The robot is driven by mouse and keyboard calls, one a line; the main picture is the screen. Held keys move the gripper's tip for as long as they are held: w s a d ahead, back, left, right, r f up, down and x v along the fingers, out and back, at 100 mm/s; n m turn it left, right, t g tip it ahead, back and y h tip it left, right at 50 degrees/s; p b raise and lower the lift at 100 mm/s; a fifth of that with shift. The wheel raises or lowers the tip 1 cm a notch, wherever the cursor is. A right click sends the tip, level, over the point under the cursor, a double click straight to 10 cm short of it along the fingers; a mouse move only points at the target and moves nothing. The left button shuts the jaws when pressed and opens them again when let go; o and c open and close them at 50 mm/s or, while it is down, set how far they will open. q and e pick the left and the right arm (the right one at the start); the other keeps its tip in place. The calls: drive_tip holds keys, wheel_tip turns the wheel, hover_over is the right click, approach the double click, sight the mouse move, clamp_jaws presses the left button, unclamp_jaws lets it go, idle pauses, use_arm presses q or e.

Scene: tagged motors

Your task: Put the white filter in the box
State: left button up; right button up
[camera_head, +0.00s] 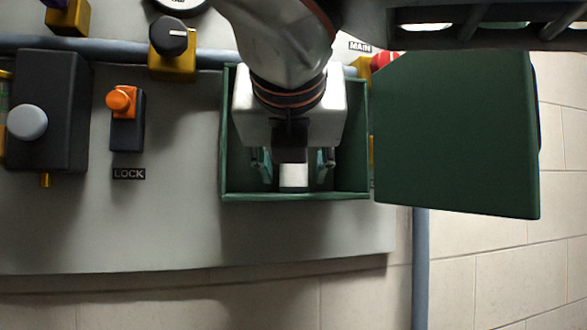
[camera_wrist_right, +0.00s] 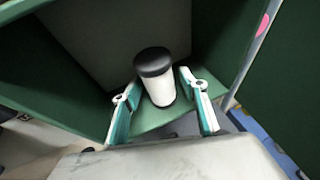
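The white filter (camera_head: 293,176) is a short white cylinder. In the right wrist view the filter (camera_wrist_right: 160,88) has a black cap and stands, slightly tilted in the picture, on the green floor inside the box. The green box (camera_head: 345,194) is mounted on the grey panel with its door (camera_head: 455,135) swung open to the right. My right gripper (camera_head: 294,166) reaches into the box. Its fingers are open, one on each side of the filter, with gaps visible in the head view. My left gripper does not show.
The grey panel (camera_head: 200,220) carries an orange switch (camera_head: 121,101) above a LOCK label, a dark box with a grey knob (camera_head: 27,121), and a black knob on a yellow base (camera_head: 173,62). A blue pipe (camera_head: 420,270) runs down the tiled wall. The open door blocks the box's right side.

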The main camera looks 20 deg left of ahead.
drive_tip(key=shift+r, duration=0.15)
drive_tip(key=shift+s+r+p, duration=0.15)
drive_tip(key=shift+p, duration=0.15)
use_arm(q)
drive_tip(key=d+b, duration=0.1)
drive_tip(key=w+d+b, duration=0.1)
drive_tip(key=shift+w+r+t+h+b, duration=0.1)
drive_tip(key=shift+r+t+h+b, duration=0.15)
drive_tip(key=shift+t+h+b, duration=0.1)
use_arm(e)
drive_tip(key=v, duration=1.1)
drive_tip(key=shift+s, duration=0.3)
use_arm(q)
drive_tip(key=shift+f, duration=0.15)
use_arm(e)
drive_tip(key=shift+d, duration=0.15)
